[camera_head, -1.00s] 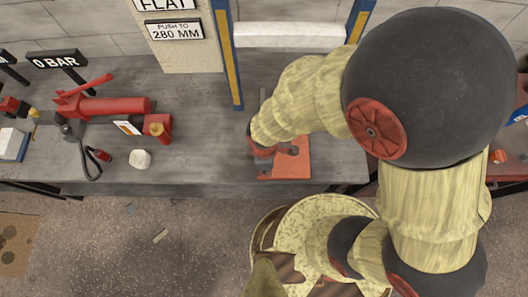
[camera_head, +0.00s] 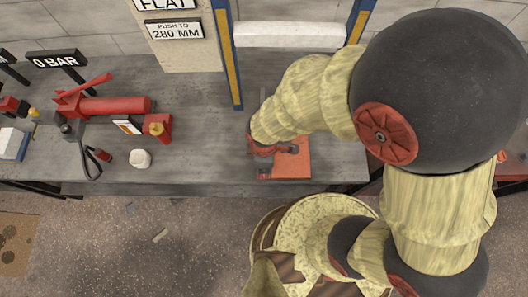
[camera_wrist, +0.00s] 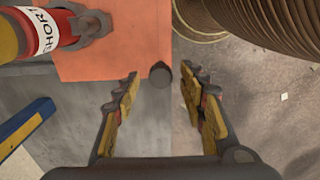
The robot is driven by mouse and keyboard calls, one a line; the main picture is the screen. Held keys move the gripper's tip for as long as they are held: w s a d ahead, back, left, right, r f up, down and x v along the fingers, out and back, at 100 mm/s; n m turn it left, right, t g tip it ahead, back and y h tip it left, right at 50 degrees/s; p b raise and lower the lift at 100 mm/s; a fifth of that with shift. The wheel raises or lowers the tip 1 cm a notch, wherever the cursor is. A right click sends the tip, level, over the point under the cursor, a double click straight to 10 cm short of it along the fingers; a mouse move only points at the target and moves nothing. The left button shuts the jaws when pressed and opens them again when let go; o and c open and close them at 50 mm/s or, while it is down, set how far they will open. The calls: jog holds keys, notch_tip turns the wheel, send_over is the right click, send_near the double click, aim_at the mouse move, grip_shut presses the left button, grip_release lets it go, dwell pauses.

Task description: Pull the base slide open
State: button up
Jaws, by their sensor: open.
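The base slide appears to be the flat orange plate (camera_head: 293,163) at the front edge of the bench, partly covered by my arm. In the wrist view the orange plate (camera_wrist: 112,52) fills the upper left. A dark round knob (camera_wrist: 160,75) shows at its edge, between my fingertips. My gripper (camera_wrist: 160,84) is open, with one finger on each side of the knob; I cannot tell whether either touches it. In the head view my gripper (camera_head: 264,150) is over the plate's left side, its fingers hard to make out.
A red hand pump (camera_head: 105,106) and a pale lump (camera_head: 140,158) lie left on the bench (camera_head: 200,150). A blue and yellow post (camera_head: 231,60) rises behind.

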notch_tip(320, 180, up, 11)
jog(key=shift+r, duration=0.2)
dwell(0.7)
